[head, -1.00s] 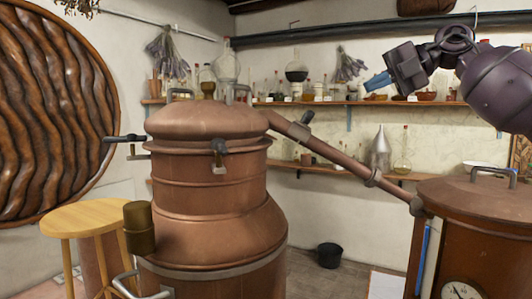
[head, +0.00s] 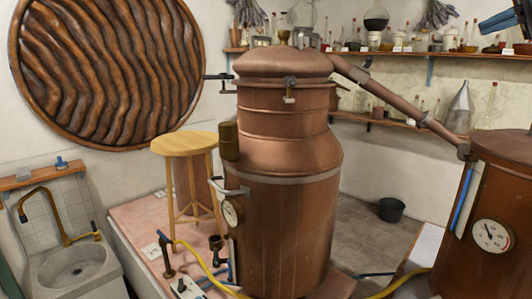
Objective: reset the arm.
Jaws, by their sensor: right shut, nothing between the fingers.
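My right gripper (head: 502,22) shows only in part at the top right corner of the head view, with its blue fingers pointing left. It is shut and empty, in front of the upper shelf and touching nothing that I can see. The rest of the right arm is outside the picture. My left gripper is not in view.
A large copper still (head: 290,140) stands in the middle, its pipe running to a copper vessel (head: 500,190) at right. A wooden stool (head: 184,143) and a sink (head: 75,272) are at left. A black bucket (head: 391,209) stands on open floor.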

